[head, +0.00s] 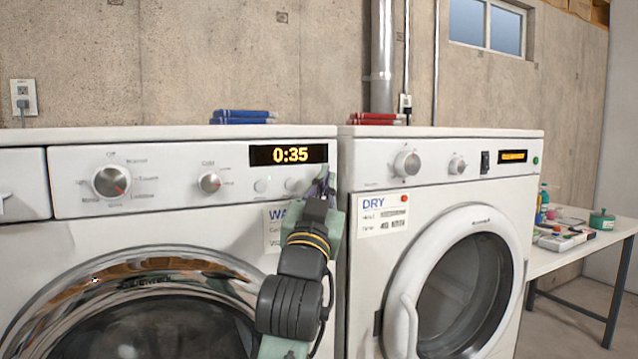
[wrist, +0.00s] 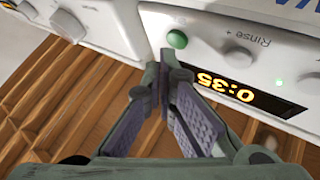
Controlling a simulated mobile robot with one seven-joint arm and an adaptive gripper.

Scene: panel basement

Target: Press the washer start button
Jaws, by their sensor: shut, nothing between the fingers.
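The white washer (head: 130,228) stands at the left, with its lit display (head: 288,154) reading 0:35. In the wrist view the display (wrist: 222,86) appears upside down. A round green button (wrist: 177,38) on the washer panel shows just beyond the fingertips; in the head view my gripper hides it. My gripper (head: 326,180) is at the right end of the washer panel, below the display. In the wrist view my gripper (wrist: 166,64) is shut and empty, its tips close to the green button. I cannot tell whether they touch the panel.
A pale "Rinse +" button (wrist: 238,55) lies beside the green one. The dryer (head: 360,255) stands close at the right, with a narrow gap between the machines. Washer dials (head: 111,181) sit further left. A table (head: 600,238) with small items stands far right.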

